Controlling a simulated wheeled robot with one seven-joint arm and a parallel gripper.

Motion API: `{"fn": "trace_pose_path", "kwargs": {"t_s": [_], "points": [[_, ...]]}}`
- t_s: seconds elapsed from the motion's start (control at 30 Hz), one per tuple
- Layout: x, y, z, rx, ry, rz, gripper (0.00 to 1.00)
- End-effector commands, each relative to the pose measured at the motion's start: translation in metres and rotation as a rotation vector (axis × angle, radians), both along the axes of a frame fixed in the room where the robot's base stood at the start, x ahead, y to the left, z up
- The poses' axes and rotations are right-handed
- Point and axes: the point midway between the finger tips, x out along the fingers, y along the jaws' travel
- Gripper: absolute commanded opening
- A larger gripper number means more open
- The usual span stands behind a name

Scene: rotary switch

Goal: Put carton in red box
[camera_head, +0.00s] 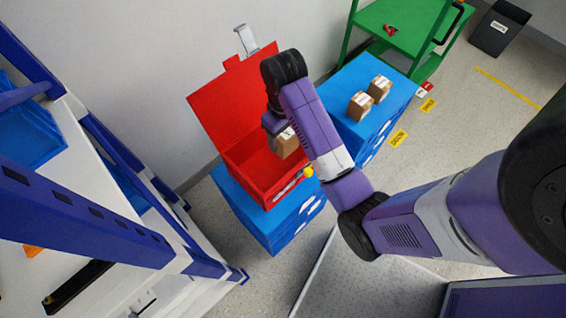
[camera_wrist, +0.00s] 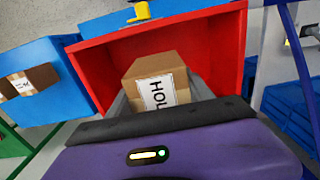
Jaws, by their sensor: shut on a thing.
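A brown carton (camera_head: 287,144) with a white label is held in my gripper (camera_head: 274,126), over the opening of the red box. The carton (camera_wrist: 157,86) also shows in the wrist view between the grey fingers of my gripper (camera_wrist: 160,98), which is shut on it. The red box (camera_head: 266,180) stands on a blue crate with its lid raised toward the wall. In the wrist view the red box wall (camera_wrist: 222,45) surrounds the carton. Whether the carton touches the box floor is hidden.
The blue crate (camera_head: 262,232) is under the red box. Two more cartons (camera_head: 360,106) sit on another blue crate (camera_head: 392,101) to the right. A blue and white rack (camera_head: 75,215) stands close on the left. A green cart (camera_head: 410,28) is at the back.

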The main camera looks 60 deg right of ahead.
Motion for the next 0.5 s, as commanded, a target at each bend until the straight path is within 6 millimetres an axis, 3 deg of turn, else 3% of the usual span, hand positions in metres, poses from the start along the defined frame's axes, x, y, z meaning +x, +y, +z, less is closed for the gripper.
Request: {"fn": "trace_pose_path", "kwargs": {"t_s": [0.03,0.1,0.3,0.5], "points": [[-0.001,0.000,-0.020,0.002,0.003,0.000,0.02],[-0.001,0.001,-0.037,0.002,0.003,0.000,0.02],[-0.001,0.001,-0.076,0.002,0.005,-0.001,0.02],[0.000,0.000,-0.100,0.000,0.001,-0.002,0.02]]}}
